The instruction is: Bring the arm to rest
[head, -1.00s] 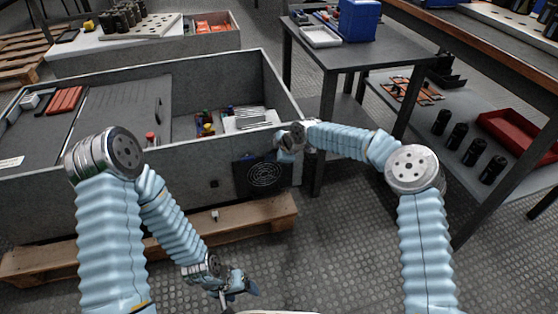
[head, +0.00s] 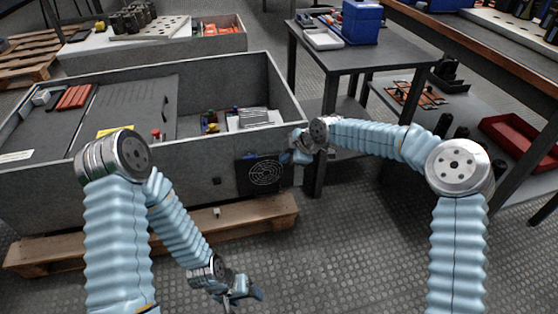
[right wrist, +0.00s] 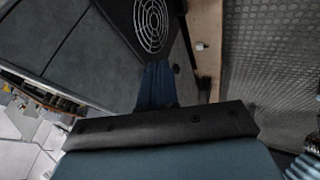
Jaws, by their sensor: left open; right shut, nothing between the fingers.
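My right gripper (head: 301,146) is shut and empty in the head view, in front of the grey cabinet's front wall, just right of the black fan grille. Its blue finger (right wrist: 157,85) shows in the right wrist view. My left gripper (head: 238,292) is open and empty, low over the floor in front of the pallet. Both arms are sleeved in light blue. Nothing is held by either.
The open grey cabinet (head: 95,192) with the fan grille (head: 265,173) stands on a wooden pallet (head: 150,230). A grey table (head: 372,57) with a blue box (head: 361,21) is behind the right arm. A shelf with a red tray (head: 510,135) is at right.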

